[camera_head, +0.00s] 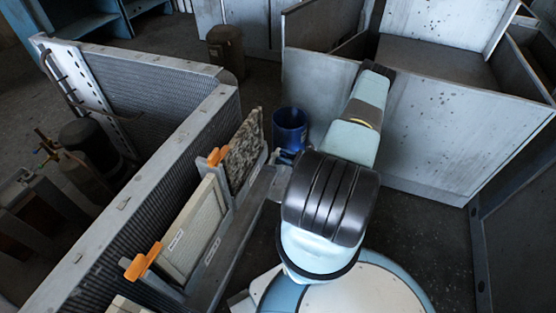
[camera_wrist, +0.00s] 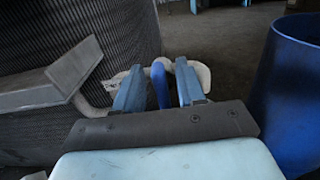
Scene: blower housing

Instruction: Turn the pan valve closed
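The pan valve shows in the wrist view as a pale pipe fitting (camera_wrist: 203,74) with a blue handle (camera_wrist: 160,86). A pale pipe runs from it left towards the end of a grey trough (camera_wrist: 55,82). My gripper (camera_wrist: 158,88) has one finger on each side of the blue handle. Narrow gaps show between the handle and the fingers, so the gripper looks open around it. The lower part of the handle is hidden by the gripper body. In the head view my arm hides the gripper and the valve handle.
A blue bucket (camera_head: 290,128) stands close by; it also shows at the right of the wrist view (camera_wrist: 290,95). A ribbed housing wall (camera_head: 150,175) and filter panels (camera_head: 195,230) with orange clips line the left. Grey metal panels (camera_head: 440,130) stand right, with dark floor between.

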